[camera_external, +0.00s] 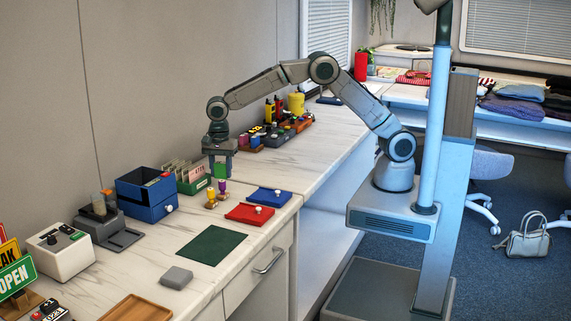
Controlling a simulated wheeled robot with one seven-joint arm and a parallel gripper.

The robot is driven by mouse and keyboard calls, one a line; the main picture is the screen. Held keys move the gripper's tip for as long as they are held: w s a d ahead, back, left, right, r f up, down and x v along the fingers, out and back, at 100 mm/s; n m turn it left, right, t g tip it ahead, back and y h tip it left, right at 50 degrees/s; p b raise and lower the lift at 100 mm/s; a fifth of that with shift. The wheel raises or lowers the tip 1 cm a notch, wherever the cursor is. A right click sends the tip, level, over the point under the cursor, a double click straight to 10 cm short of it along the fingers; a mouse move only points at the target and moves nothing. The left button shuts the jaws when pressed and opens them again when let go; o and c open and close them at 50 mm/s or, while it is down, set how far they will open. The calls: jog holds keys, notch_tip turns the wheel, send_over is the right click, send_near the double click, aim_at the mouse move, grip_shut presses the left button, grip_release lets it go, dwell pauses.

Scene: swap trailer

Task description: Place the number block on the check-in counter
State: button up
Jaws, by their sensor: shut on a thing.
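My gripper (221,163) is above the far half of the white marble counter, pointing down. It is shut on a small green block (222,171). I cannot make out a number on it, and the fingers hide part of it. The block is close to the counter surface; I cannot tell whether it touches. The marble counter (285,178) runs along the wall from the front left to the back. No label marks which part is the check-in counter.
A green card holder (193,184), blue box (147,195) and small yellow-and-purple pegs (211,197) stand close left of and in front of my gripper. Blue (269,196) and red (249,214) trays and a green mat (211,245) lie nearer. Several coloured items (275,133) stand behind.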

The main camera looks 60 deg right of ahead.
aim_at(222, 178)
jog(key=shift+d+f, duration=0.15)
jog(key=shift+f, duration=1.6)
jog(key=shift+f, duration=0.1)
jog(key=shift+f, duration=0.15)
jog(key=o, duration=0.9)
jog(key=shift+o, duration=0.2)
